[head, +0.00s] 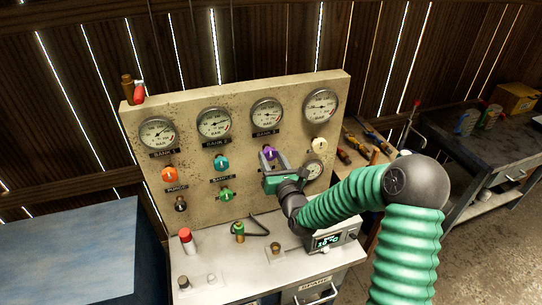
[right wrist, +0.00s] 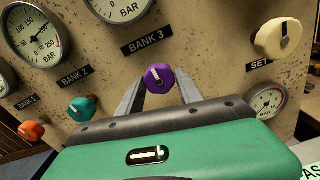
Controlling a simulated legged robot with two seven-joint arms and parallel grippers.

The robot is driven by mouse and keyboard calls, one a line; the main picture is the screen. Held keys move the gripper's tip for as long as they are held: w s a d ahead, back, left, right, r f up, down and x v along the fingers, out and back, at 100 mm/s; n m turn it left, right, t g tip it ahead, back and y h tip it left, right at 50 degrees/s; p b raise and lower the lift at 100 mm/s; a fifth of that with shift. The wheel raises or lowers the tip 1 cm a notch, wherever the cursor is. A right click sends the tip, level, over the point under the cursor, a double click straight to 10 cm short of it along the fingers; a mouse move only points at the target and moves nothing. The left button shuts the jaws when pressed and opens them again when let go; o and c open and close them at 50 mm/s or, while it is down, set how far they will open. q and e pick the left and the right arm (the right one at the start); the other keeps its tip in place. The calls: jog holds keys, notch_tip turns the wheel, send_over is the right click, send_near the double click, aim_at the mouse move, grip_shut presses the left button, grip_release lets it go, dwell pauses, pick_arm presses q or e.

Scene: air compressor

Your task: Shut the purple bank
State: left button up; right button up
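The purple knob (head: 269,152) is on the upright panel below the BANK 3 label. In the right wrist view the purple knob (right wrist: 159,79) has a white pointer line tilted toward the upper left. My right gripper (head: 273,160) is in front of the panel, its fingers reaching toward the knob. In the right wrist view, the fingers of the right gripper (right wrist: 160,85) stand apart, one on each side of the knob. Narrow gaps seem to show beside it; contact is not clear. The BANK 3 gauge (head: 267,112) is above. My left gripper is not in view.
An orange knob (head: 169,174), a teal knob (head: 221,162) and a cream knob (head: 319,145) share the panel (head: 140,115).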

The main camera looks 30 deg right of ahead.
jog(key=shift+o, duration=1.2)
jog(key=p+v, duration=0.1)
jog(key=v, duration=0.5)
jog(key=shift+w+p, duration=0.1)
jog(key=shift+p, duration=0.2)
